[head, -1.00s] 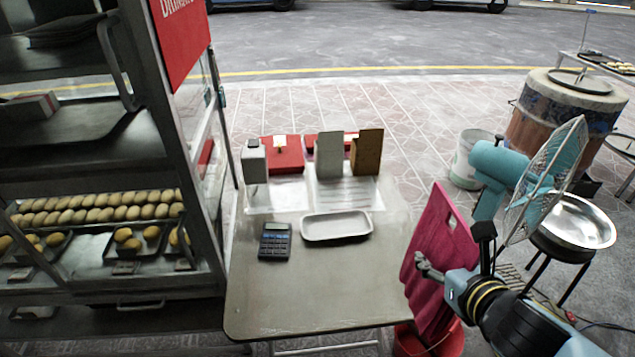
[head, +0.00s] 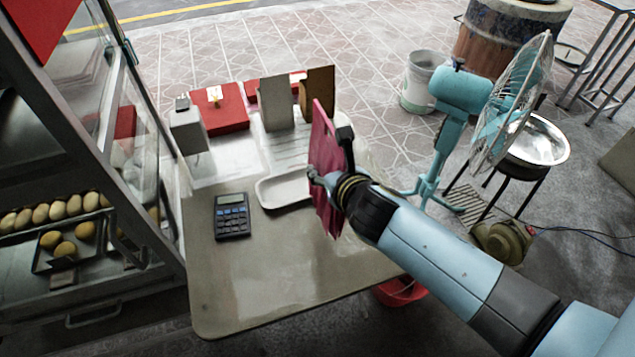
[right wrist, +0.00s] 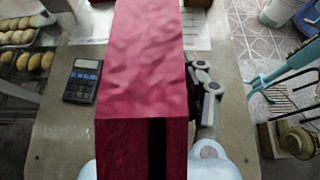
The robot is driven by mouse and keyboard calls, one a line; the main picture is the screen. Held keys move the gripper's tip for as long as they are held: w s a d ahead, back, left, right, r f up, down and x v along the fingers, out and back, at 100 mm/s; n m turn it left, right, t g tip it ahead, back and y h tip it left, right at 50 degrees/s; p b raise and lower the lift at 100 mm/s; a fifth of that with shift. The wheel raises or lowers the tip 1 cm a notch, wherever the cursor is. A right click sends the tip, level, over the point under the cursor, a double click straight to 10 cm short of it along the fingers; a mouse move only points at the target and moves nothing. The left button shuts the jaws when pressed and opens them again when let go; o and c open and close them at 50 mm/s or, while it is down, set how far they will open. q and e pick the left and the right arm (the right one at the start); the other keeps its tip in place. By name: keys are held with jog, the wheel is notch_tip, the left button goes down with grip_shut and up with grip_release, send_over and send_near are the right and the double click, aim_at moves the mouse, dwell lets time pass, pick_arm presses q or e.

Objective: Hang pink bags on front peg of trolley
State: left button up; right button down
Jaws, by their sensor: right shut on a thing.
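The pink bags (head: 321,150) are a flat bundle held upright, edge-on to the head camera, over the table's right part. My right gripper (head: 322,181) is shut on them. In the right wrist view the bundle (right wrist: 147,60) fills the middle and hides much of the table; part of the gripper (right wrist: 203,92) shows at its right side. The trolley (head: 60,150), a metal and glass cabinet with trays of buns, stands at the left, apart from the bags. I cannot make out its front peg. My left gripper is out of view.
The table (head: 260,285) holds a calculator (head: 232,215), a white tray (head: 285,191), red boxes (head: 222,110) and upright card holders (head: 278,103). A teal fan (head: 462,92) stands at the right, with a red bucket (head: 400,291) below the table's right edge. The table's front is clear.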

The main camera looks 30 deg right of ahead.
jog(key=shift+w+a+f, duration=0.4)
jog(key=shift+w+f, duration=0.05)
jog(key=shift+f+b, duration=1.55)
jog(key=shift+f, duration=0.35)
jog(key=shift+f, duration=0.2)
jog(key=c, duration=0.8)
grip_release()
jog(key=shift+r, duration=0.1)
jog(key=shift+o, duration=0.2)
